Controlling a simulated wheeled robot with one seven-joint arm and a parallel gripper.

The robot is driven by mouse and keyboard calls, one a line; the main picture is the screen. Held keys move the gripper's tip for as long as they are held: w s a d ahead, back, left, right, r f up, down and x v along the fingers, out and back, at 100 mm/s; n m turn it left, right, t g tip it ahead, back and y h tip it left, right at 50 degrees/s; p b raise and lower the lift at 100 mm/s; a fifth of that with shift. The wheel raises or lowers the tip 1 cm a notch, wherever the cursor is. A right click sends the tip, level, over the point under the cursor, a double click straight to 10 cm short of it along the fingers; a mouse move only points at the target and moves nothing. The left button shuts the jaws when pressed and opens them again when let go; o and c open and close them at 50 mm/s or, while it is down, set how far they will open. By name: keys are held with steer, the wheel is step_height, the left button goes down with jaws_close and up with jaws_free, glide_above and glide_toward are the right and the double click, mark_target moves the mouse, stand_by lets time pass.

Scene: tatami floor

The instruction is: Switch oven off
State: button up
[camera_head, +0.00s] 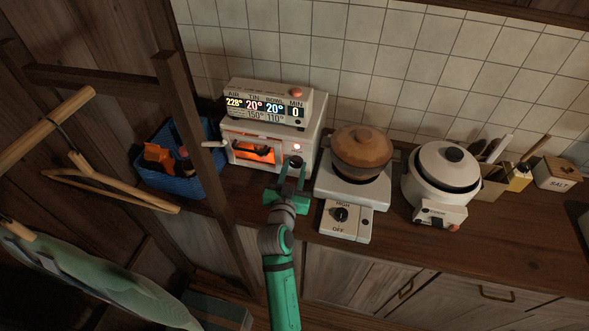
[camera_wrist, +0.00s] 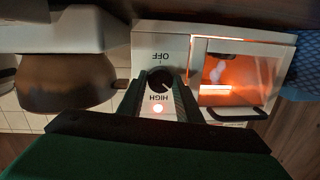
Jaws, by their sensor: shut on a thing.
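The small white oven (camera_head: 314,129) stands on the counter against the tiled wall, its inside glowing orange. In the wrist view, which shows it upside down, its glowing window (camera_wrist: 232,80) is on the right. Its dark round knob (camera_wrist: 160,80) sits between the labels OFF and HIGH, with a lit lamp (camera_wrist: 158,108) beside HIGH. The knob's pointer setting is hard to make out. My green gripper (camera_head: 293,172) reaches the oven front from below. In the wrist view my gripper (camera_wrist: 158,90) has a dark finger on each side of the knob and is shut on it.
A display unit (camera_head: 270,103) reading several temperatures sits on the oven. To the right are a hot plate (camera_head: 342,219) with a brown pot (camera_head: 360,152) and a white cooker (camera_head: 441,176). A blue basket (camera_head: 177,187) is at left. A wooden post (camera_head: 205,160) stands nearby.

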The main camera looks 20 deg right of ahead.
steer(key=n, duration=0.5)
steer(key=shift+n+g+h, duration=0.3)
steer(key=shift+n+g, duration=0.1)
steer(key=n+h, duration=0.1)
steer(key=n, duration=0.4)
steer(key=shift+n+g, duration=0.3)
steer(key=n+h, duration=0.1)
steer(key=n, duration=0.4)
steer(key=shift+n, duration=0.4)
steer(key=n, duration=0.6)
steer(key=shift+a+h, duration=0.1)
steer(key=shift+h, duration=0.3)
steer(key=shift+n, duration=0.3)
steer(key=o, duration=1)
steer(key=shift+o, duration=0.2)
steer(key=shift+w, duration=0.1)
steer(key=shift+a, duration=0.1)
